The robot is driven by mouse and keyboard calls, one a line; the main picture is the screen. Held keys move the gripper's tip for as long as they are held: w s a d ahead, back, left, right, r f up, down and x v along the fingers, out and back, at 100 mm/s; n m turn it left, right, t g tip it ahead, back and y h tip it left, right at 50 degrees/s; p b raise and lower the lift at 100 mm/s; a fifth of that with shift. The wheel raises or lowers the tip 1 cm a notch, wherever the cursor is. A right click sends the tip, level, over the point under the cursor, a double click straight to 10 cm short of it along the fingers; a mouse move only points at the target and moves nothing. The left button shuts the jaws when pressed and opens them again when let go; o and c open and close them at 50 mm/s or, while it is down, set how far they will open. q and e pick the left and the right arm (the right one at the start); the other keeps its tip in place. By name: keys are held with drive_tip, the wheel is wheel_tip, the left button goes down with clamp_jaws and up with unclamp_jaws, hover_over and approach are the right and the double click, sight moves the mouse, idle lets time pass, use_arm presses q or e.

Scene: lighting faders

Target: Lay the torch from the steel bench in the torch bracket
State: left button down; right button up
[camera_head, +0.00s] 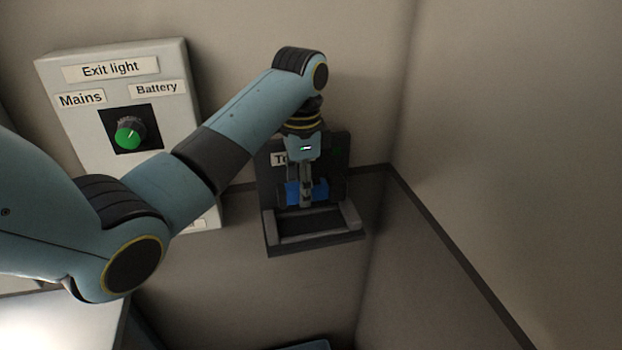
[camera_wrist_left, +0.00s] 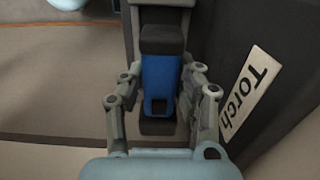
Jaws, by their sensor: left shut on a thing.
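The torch (camera_head: 293,193) is blue with dark ends. My left gripper (camera_head: 306,200) is shut on it, with the fingers pointing down. The torch also shows in the left wrist view (camera_wrist_left: 158,83), lying between the two fingers (camera_wrist_left: 160,100). The torch bracket (camera_head: 318,240) is a dark grey wall piece with a shallow tray and raised side arms, under a back plate with a partly covered label. The torch is at the bracket's back plate, over the tray; I cannot tell whether it touches the tray. My right gripper is not in view.
A white wall panel (camera_head: 172,92) with "Exit light" lettering and a green knob (camera_head: 130,136) is left of the bracket. The "Torch" label (camera_wrist_left: 246,93) shows beside my gripper. A bright surface edge (camera_head: 60,318) is at lower left. The right wall is bare.

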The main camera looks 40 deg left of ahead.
sight(303, 226)
use_arm(q)
drive_tip(key=shift+f+b, duration=0.5)
drive_tip(key=shift+f, duration=2.25)
drive_tip(key=shift+p, duration=0.5)
drive_tip(key=shift+f, duration=0.6)
drive_tip(key=c, duration=0.8)
unclamp_jaws()
drive_tip(key=shift+c, duration=0.2)
drive_tip(key=shift+o, duration=0.5)
drive_tip(key=shift+o, duration=1.1)
